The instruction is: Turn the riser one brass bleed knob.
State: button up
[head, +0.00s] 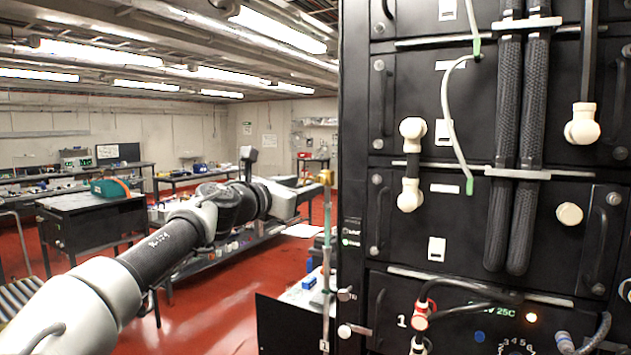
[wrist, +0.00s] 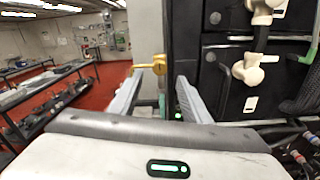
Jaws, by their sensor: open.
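The brass bleed knob (head: 325,177) sits at the top of a thin, pale green riser pipe (head: 327,235) beside the black rack's left edge. A white tag marked 1 (head: 324,346) shows low on the pipe. In the wrist view the knob (wrist: 158,64) shows at and just above the fingertips, nearer the left finger. My gripper (wrist: 160,80) is open and empty, its two grey fingers spread toward the riser. I cannot tell whether a finger touches the knob. In the head view my arm reaches in from the lower left and ends just left of the knob.
The black battery rack (head: 355,130) stands close on the right, with handles, white connectors (head: 411,165) and thick black cables (head: 508,140). Benches (head: 95,220) with loose items stand behind my arm. The red floor (head: 210,320) is open on the left.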

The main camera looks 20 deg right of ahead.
aim_at(320, 181)
jog(key=x, duration=0.7)
jog(key=shift+p, duration=0.4)
jog(key=c, duration=1)
